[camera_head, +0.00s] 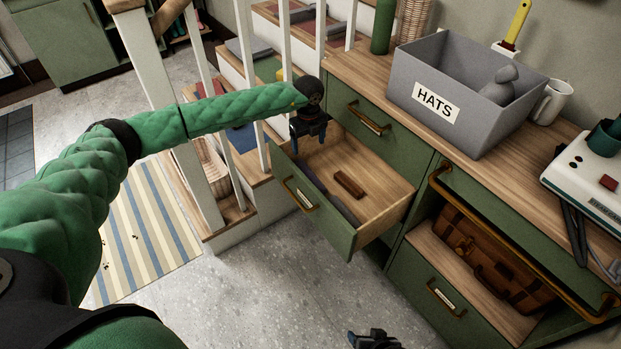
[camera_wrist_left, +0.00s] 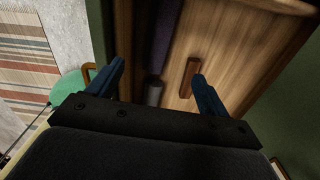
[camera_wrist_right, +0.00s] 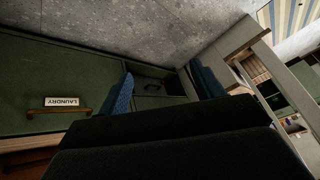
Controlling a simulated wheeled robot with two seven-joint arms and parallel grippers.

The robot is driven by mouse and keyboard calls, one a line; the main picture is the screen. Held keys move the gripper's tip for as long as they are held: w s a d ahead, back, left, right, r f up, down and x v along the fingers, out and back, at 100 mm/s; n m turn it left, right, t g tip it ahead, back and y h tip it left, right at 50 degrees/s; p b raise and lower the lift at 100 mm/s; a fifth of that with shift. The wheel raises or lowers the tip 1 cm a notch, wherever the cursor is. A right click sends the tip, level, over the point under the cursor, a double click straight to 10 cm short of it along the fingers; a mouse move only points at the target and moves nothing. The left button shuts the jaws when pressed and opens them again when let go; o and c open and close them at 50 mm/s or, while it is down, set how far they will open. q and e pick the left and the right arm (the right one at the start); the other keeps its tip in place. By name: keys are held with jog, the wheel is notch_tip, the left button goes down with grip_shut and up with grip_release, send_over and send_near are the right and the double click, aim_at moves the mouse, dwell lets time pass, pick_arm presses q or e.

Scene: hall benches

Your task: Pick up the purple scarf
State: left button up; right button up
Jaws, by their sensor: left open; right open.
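A dark purple strip, which looks like the purple scarf (camera_head: 309,175), lies in the open drawer (camera_head: 391,203) along the inside of its front panel. It also shows in the left wrist view (camera_wrist_left: 166,35), partly in shadow. My left gripper (camera_head: 309,139) is open and empty, pointing down over the far end of the drawer. In the left wrist view my left gripper's fingers (camera_wrist_left: 158,72) are spread on either side of the strip's line. My right gripper (camera_head: 372,341) is open and empty, low at the bottom edge of the head view.
A brown block (camera_head: 349,185) and a grey rolled item (camera_head: 344,208) share the drawer. White stair balusters (camera_head: 227,150) stand close beside my left arm. A grey HATS bin (camera_head: 467,137) sits on the counter. A brown suitcase (camera_head: 490,262) lies in a lower opening.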

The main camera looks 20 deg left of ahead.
pick_arm(q)
jog(key=b, duration=0.4)
send_near(309, 173)
notch_tip(309, 173, down, 11)
jog(key=shift+f, duration=0.1)
jog(key=c, duration=1.1)
pick_arm(e)
notch_tip(309, 173, down, 14)
jog(key=s+a+t, duration=0.1)
jog(key=shift+a+t, duration=0.2)
jog(key=shift+t, duration=0.2)
